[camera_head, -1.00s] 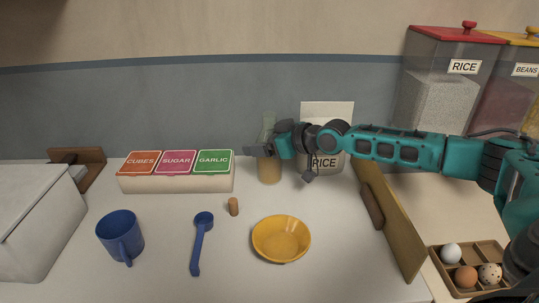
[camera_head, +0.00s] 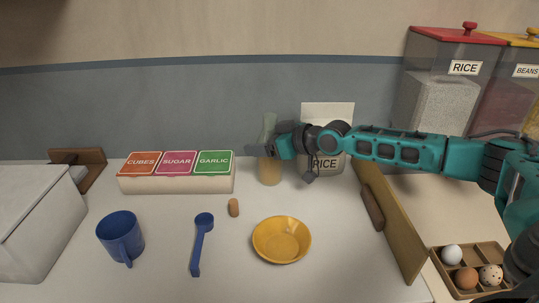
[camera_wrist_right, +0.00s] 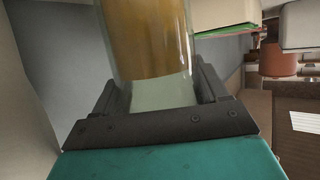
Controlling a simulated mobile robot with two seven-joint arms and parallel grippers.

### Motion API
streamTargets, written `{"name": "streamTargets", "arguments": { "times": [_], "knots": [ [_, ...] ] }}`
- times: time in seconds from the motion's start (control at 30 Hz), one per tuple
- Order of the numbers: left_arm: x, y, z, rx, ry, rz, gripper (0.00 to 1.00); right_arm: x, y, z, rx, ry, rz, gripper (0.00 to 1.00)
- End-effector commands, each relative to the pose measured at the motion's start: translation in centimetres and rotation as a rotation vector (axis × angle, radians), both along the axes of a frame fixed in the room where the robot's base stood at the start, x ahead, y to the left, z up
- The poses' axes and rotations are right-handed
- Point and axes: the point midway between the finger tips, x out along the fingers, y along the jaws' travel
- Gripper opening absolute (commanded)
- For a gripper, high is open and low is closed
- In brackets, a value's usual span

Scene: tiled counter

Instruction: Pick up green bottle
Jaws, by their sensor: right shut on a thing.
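The green bottle (camera_head: 268,127) is a pale green, see-through bottle with amber contents in its lower part. It stands upright at the back of the counter, to the right of the spice box. My right gripper (camera_head: 262,151) reaches in from the right and is shut around the bottle's middle, which it partly hides. In the right wrist view the bottle (camera_wrist_right: 150,50) sits between the two fingers of the right gripper (camera_wrist_right: 160,95). I cannot tell whether its base touches the counter. My left gripper is not in view.
The spice box (camera_head: 175,184) stands left of the bottle, and a rice bag (camera_head: 328,112) stands behind my right arm. A yellow bowl (camera_head: 282,240), a cork (camera_head: 233,207), a blue scoop (camera_head: 200,240) and a blue mug (camera_head: 120,238) lie in front. A board (camera_head: 398,235) stands at right.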

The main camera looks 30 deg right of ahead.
Motion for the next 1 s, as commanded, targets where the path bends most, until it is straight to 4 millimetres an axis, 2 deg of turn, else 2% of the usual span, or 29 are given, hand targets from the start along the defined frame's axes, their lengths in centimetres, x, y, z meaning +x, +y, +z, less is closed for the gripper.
{"name": "streamTargets", "arguments": {
  "times": [0.27,0.47,0.57,0.8,1.0],
  "knots": [
    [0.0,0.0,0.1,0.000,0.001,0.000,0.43,0.1,0.0,0.8,0.001,-0.007,0.000,0.12],
    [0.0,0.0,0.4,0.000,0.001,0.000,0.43,0.1,-0.1,3.1,0.001,-0.011,-0.001,0.12],
    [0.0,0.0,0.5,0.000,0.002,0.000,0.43,0.1,0.0,5.1,0.002,-0.012,0.000,0.12],
    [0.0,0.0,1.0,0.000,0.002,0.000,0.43,0.1,0.0,11.6,0.001,-0.015,0.000,0.12],
    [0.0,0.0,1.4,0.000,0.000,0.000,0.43,0.1,0.0,16.4,0.002,-0.012,0.000,0.12]
  ]
}}
